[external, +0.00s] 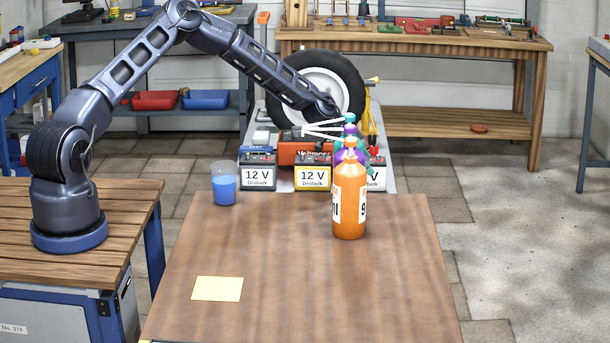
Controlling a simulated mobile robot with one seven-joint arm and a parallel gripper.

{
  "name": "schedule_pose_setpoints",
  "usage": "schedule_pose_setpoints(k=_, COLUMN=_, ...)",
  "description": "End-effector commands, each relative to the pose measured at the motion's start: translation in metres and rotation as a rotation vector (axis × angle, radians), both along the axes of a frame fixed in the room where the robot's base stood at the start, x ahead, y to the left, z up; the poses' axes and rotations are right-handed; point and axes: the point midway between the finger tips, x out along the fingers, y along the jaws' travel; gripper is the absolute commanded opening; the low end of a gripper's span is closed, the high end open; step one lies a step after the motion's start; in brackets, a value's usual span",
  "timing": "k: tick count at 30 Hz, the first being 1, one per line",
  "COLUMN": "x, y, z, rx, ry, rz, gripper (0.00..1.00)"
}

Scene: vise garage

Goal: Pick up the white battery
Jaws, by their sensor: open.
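The left battery (258,177) has a white label and a dark top. The middle battery (313,177) has a yellow label. The right battery (376,178) shows a white label, partly hidden behind the orange bottle. I cannot tell which of the two white-labelled ones is the white battery. My gripper (346,130) is open, above and behind the orange bottle, near the right battery. Its fingers are small and overlap purple and teal parts there, so its exact distance from the battery is unclear.
An orange bottle (349,205) stands upright in front of the right battery. A blue cup (223,184) stands left of the batteries. A red unit (302,151) and a tyre (314,88) are behind them.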

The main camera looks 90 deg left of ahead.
Motion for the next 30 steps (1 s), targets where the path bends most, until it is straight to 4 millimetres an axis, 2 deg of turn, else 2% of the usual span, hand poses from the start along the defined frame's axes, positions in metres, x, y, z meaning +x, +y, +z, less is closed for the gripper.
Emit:
schedule_pose_setpoints(k=3, x=0.0074, y=-0.0002, z=-0.0086, rx=0.000, ry=0.000, rz=0.000, gripper=0.85)
schedule_pose_setpoints(k=10, x=0.0083, y=-0.0001, z=-0.0091, rx=0.000, ry=0.000, rz=0.000, gripper=0.83)
schedule_pose_setpoints(k=22, x=0.0082, y=-0.0003, z=-0.0089, rx=0.001, ry=0.000, rz=-0.001, gripper=0.04)
schedule_pose_setpoints(k=23, x=0.0090, y=0.0002, z=-0.0070, rx=0.001, ry=-0.002, rz=0.000, gripper=0.01)
schedule_pose_setpoints(k=30, x=0.0089, y=0.0002, z=-0.0063, rx=0.001, ry=-0.002, rz=0.000, gripper=0.01)
